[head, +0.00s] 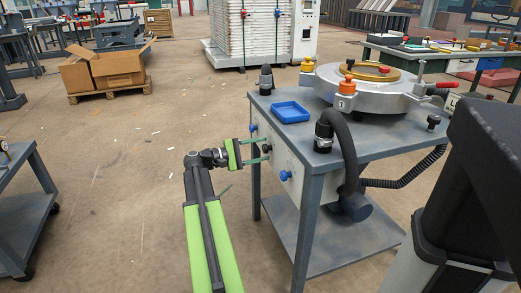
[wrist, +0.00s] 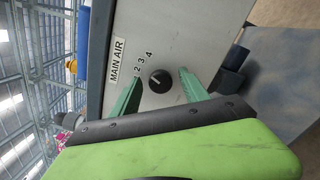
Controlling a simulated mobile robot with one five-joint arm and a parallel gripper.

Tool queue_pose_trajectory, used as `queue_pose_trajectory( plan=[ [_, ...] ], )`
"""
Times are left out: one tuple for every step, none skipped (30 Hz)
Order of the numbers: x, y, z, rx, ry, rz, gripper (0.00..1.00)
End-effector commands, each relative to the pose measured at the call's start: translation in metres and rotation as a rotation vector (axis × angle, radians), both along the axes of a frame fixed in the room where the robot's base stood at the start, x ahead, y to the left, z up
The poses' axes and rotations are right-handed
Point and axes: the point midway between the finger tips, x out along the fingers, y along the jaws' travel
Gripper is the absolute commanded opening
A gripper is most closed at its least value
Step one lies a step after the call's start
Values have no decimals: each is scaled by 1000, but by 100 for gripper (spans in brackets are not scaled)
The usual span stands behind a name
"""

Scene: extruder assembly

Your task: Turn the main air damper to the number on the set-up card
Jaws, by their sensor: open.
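The main air damper is a round black knob (wrist: 160,82) on a grey panel, below a MAIN AIR label (wrist: 117,62) that appears turned sideways. The digits 2, 3 and 4 show beside the knob. A small light mark is on the knob; I cannot tell exactly which digit it points to. My gripper (wrist: 161,74) is open, with its green fingers on either side of the knob in the picture; contact cannot be told. In the head view my gripper (head: 264,151) is at the left panel of the cart (head: 291,160). I cannot make out a set-up card.
The cart carries a blue tray (head: 290,112), a round metal ring assembly (head: 365,88) and a thick black hose (head: 346,150). A blue knob (head: 285,175) sits lower on its panel.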

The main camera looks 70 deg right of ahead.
Motion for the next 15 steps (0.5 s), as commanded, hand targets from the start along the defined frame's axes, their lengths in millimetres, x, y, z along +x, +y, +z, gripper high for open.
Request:
queue_pose_trajectory(
  plan=[
    [2,2,0,0,0,1,53],
    [5,3,0,0,0,1,53],
    [9,6,0,0,0,2,53],
    [13,10,0,0,0,2,53],
    [18,14,0,0,0,2,53],
    [26,20,0,0,0,4,53],
    [32,25,0,0,0,4,53],
    [39,30,0,0,0,5,53],
    [48,37,0,0,0,4,53],
    [55,43,0,0,0,5,53],
    [62,48,0,0,0,4,53],
    [71,56,0,0,0,5,53],
    [77,61,0,0,0,4,53],
    [84,66,0,0,0,4,53],
    [92,73,0,0,0,4,53]
  ],
)
